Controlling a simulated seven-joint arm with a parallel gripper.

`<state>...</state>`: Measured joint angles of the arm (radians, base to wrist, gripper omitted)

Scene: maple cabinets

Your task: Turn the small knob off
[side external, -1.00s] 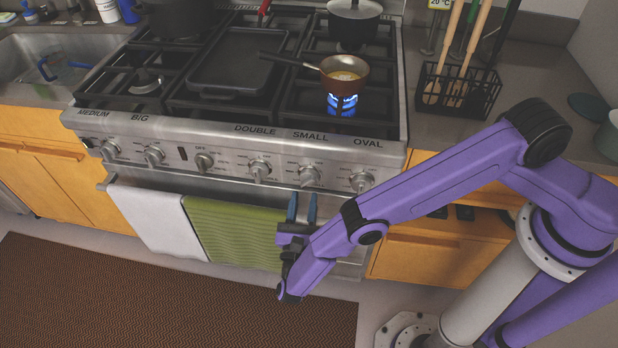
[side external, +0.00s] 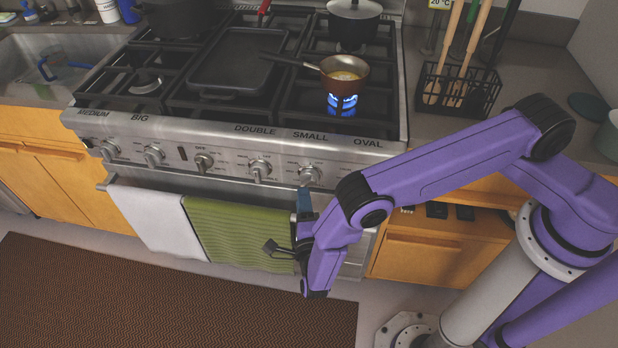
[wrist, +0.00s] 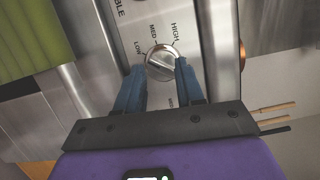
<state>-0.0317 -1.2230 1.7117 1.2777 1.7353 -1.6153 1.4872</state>
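The small knob (side external: 309,175) is a round metal knob on the stove's front panel, below the "SMALL" label. In the wrist view the knob (wrist: 160,62) shows a raised grip bar, with LOW, MED and HIGH marks around it. My gripper (side external: 305,190) is just below the knob in the side view. In the wrist view my gripper (wrist: 159,67) is open, its two blue fingers apart on either side of the knob's lower part. I cannot tell whether either finger touches it. A blue flame (side external: 342,104) burns under a small copper-coloured pan (side external: 345,78).
Several other knobs, including the double one (side external: 259,170), line the panel to the left. My arm hides the oval knob. The oven handle, a white towel (side external: 155,217) and a green towel (side external: 235,232) are below. A black griddle (side external: 238,62) sits on the stove.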

